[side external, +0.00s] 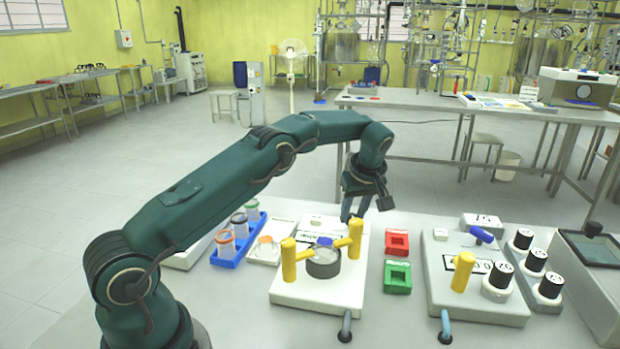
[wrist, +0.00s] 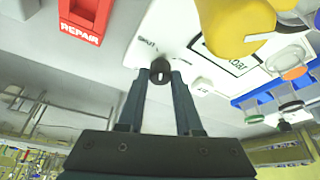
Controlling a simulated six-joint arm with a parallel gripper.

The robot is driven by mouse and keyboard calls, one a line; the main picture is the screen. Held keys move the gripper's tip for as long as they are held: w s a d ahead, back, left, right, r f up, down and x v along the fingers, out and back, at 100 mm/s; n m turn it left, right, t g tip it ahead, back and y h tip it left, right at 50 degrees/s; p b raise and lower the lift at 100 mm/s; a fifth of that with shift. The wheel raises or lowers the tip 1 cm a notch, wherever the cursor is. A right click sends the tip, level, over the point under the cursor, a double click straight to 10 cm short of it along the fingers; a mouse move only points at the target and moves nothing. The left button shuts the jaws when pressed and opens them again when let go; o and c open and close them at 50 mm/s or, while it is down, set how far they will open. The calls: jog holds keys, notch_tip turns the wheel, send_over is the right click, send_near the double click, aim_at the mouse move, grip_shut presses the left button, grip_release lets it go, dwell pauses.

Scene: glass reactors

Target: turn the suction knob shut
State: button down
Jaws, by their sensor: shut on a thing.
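The suction knob (wrist: 160,67) is a small dark knob with a pale mark on it, at the edge of a white panel in the wrist view. Printing that seems to read SHUT stands just above it on the panel. My gripper (wrist: 160,76) is shut on the knob, with one finger on each side. In the side external view my gripper (side external: 352,213) points down at the back right of the white panel unit (side external: 318,293), and the knob is hidden there. The knob's exact turn is hard to tell.
Two yellow handles (side external: 289,260) (side external: 355,238) stand on the panel, close to my gripper. A red box (side external: 397,242) and a green box (side external: 397,277) lie to the right. A blue tube rack (side external: 227,257) is left. Another white panel unit (side external: 440,260) stands further right.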

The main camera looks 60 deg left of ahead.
jog(key=shift+n, duration=0.5)
dwell(0.3)
jog(key=c, duration=0.6)
grip_release()
jog(key=shift+v, duration=2.5)
